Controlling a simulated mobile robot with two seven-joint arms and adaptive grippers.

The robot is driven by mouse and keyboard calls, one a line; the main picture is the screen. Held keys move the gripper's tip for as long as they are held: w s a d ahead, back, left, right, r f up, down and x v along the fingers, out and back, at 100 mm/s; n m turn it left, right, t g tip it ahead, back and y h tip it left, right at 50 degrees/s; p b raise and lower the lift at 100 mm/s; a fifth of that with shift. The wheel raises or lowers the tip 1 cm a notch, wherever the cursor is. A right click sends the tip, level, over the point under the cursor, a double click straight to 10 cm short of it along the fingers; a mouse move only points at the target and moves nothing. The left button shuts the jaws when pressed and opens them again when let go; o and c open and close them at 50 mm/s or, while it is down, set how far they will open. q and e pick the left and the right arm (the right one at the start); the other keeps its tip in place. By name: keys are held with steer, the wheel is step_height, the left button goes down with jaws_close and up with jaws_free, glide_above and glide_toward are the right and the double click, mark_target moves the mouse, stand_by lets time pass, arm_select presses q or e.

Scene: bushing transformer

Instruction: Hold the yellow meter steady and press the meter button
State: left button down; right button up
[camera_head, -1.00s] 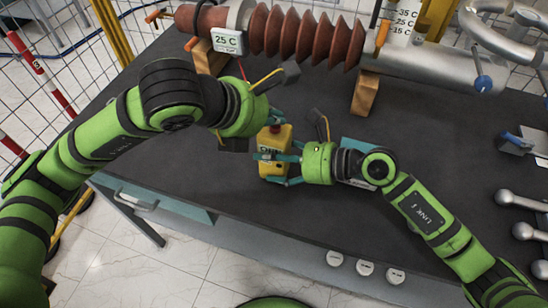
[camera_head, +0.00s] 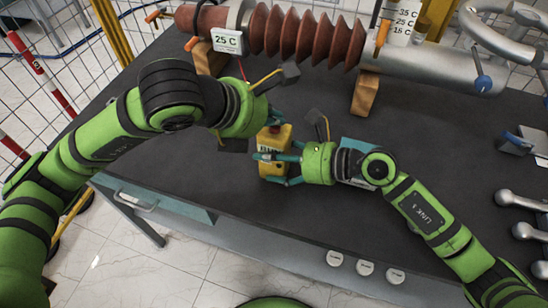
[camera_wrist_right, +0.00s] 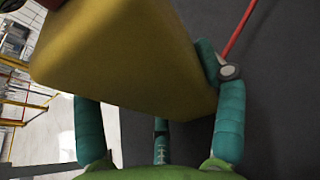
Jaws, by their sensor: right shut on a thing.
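The yellow meter (camera_head: 268,168) stands on the dark table in the middle of the head view. My right gripper (camera_head: 273,168) reaches it from the right and is shut on it, with teal fingers around its body. In the right wrist view the yellow body (camera_wrist_right: 125,60) fills the upper part, with teal fingers (camera_wrist_right: 160,130) at its sides. My left gripper (camera_head: 276,118) is just above the meter, its fingertips close to the meter's top. The meter's button is mostly hidden there, and I cannot tell whether the fingers touch it or how far they are open.
A brown ribbed bushing (camera_head: 305,38) lies along the back on wooden blocks (camera_head: 365,93). A white 25 C label (camera_head: 227,40) stands at its left. Metal handles (camera_head: 520,203) lie at the right edge. The table (camera_head: 440,130) right of centre is mostly clear.

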mark_target(272, 129)
steer(key=shift+s+f, duration=0.1)
steer(key=shift+f, duration=0.05)
arm_select(q)
steer(key=shift+r, duration=3.05)
arm_select(e)
steer(key=o, duration=1.5)
